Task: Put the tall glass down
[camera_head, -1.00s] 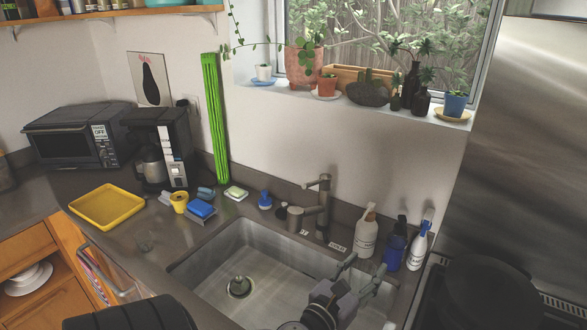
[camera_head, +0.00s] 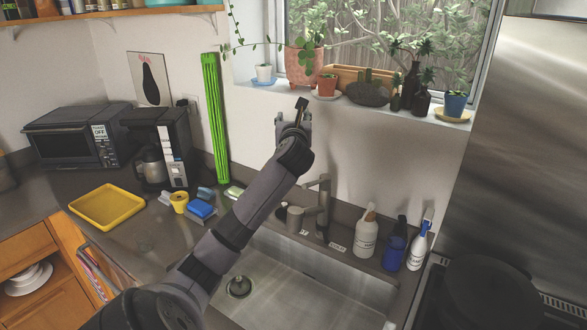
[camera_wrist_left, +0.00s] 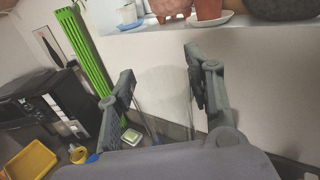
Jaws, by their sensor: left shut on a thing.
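The tall glass (camera_wrist_left: 168,92) is clear and faint in the left wrist view, standing between the two fingers. My left gripper (camera_wrist_left: 160,65) is shut on it. In the head view my left gripper (camera_head: 292,112) is raised in front of the wall just below the window sill, above the back of the sink. The glass is too clear to make out there. My right gripper is not in view.
The window sill (camera_head: 282,93) holds potted plants and bottles. Bare counter (camera_head: 130,230) lies left of the sink.

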